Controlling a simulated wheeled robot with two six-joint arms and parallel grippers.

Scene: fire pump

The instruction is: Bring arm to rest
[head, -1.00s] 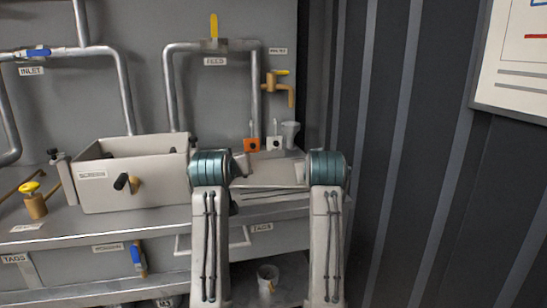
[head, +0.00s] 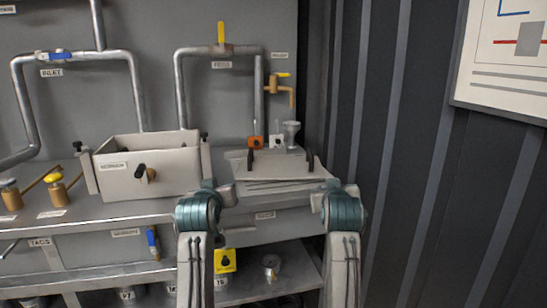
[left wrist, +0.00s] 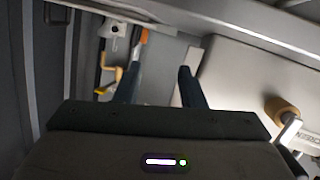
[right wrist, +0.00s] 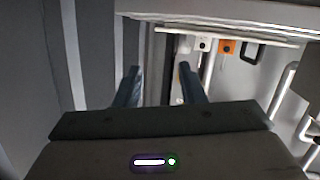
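My two arms rise from the bottom of the head view, with their teal joints side by side in front of the bench. My left gripper (left wrist: 160,84) shows in the left wrist view with its two dark fingers apart and nothing between them. My right gripper (right wrist: 158,82) shows in the right wrist view, also with its fingers apart and empty. Neither pair of fingertips can be made out clearly in the head view. Neither wrist view shows fingers touching anything.
A grey bin (head: 150,172) stands on the bench at left, beside brass valves with yellow handles (head: 55,178). Behind my arms is a grey tray-like piece (head: 285,172) with dark upright parts. Pipes (head: 180,100) run up the back panel. A ribbed wall (head: 420,170) is at right.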

